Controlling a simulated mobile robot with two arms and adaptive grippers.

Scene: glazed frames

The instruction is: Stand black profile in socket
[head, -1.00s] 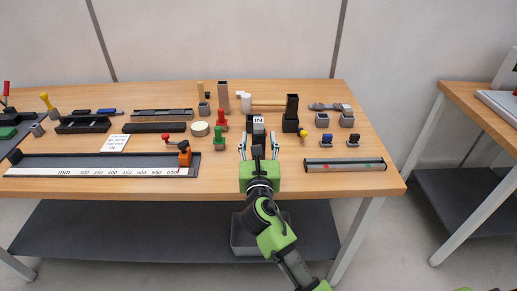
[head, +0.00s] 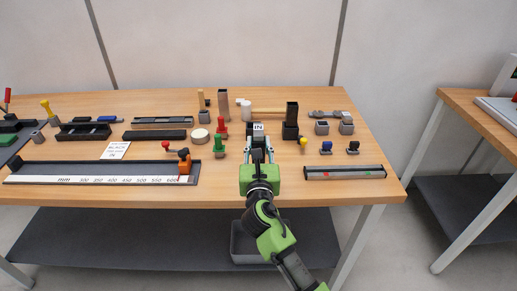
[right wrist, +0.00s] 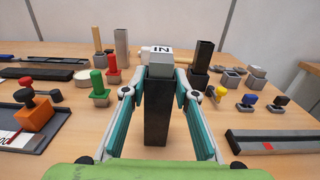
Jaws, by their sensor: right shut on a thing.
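My right gripper (head: 257,149) is shut on an upright black block (right wrist: 157,112), which looks like the black profile. Two grey socket-like blocks (head: 322,128) (head: 346,128) stand further right. My left gripper is out of view.
A white "IN" label (head: 258,127) is just behind the held block. Green (head: 219,147) and red (head: 222,130) handled pieces stand left, a yellow-topped one (head: 303,144) right. A long dark rail (head: 345,172) lies front right. Bare wood lies between the rail and my gripper.

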